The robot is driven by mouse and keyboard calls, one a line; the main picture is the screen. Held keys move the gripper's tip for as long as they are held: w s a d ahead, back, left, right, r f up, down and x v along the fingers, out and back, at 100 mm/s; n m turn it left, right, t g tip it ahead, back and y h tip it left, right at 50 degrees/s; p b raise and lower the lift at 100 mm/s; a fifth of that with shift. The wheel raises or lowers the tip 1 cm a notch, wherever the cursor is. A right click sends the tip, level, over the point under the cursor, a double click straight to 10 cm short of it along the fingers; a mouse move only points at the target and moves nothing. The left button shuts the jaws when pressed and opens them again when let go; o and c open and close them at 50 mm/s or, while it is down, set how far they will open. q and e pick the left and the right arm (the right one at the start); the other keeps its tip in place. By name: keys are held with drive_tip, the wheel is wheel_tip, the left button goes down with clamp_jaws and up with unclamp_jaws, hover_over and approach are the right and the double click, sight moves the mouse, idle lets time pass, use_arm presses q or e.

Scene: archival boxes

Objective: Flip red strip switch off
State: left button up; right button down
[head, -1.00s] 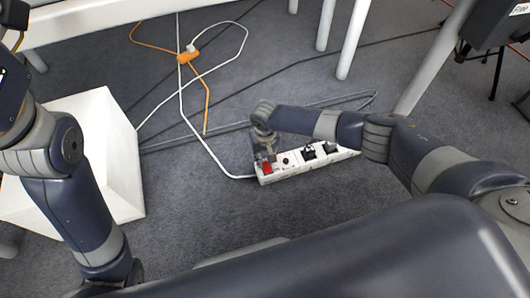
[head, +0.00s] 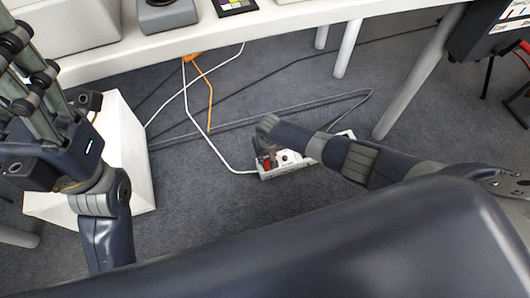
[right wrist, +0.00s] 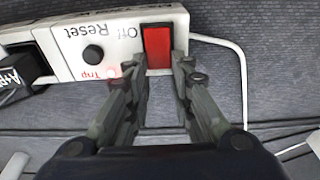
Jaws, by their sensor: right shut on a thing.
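The white power strip (head: 290,161) lies on the carpet under the desk. Its red switch (head: 267,163) is at the left end in the head view. In the right wrist view the red switch (right wrist: 157,47) is upright between the fingers, beside the "Off" and "Reset" lettering. My right gripper (right wrist: 160,75) is shut on the red switch, one finger on each side; in the head view it (head: 264,150) is over the strip's left end. My left gripper (head: 22,60) is raised at the upper left, away from the strip, its tips partly cut off.
The desk edge (head: 300,15) runs above the strip, with legs (head: 347,50) at the back and right. A white open box (head: 125,150) stands at the left. Cables and an orange cord (head: 209,95) lie on the floor. A black plug (right wrist: 18,75) sits in the strip.

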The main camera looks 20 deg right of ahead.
sight(267, 165)
drive_tip(key=shift+s+a+f, duration=0.2)
drive_tip(key=shift+s+a, duration=0.1)
drive_tip(key=shift+s, duration=0.15)
drive_tip(key=c, duration=1.4)
unclamp_jaws()
drive_tip(key=shift+c, duration=0.2)
drive_tip(key=shift+o, duration=0.2)
drive_tip(key=shift+d, duration=0.15)
drive_tip(key=shift+w, duration=0.1)
drive_tip(key=shift+d+r, duration=0.1)
wheel_tip(267, 165, up, 12)
drive_tip(key=s, duration=0.2)
drive_tip(key=shift+f, duration=0.2)
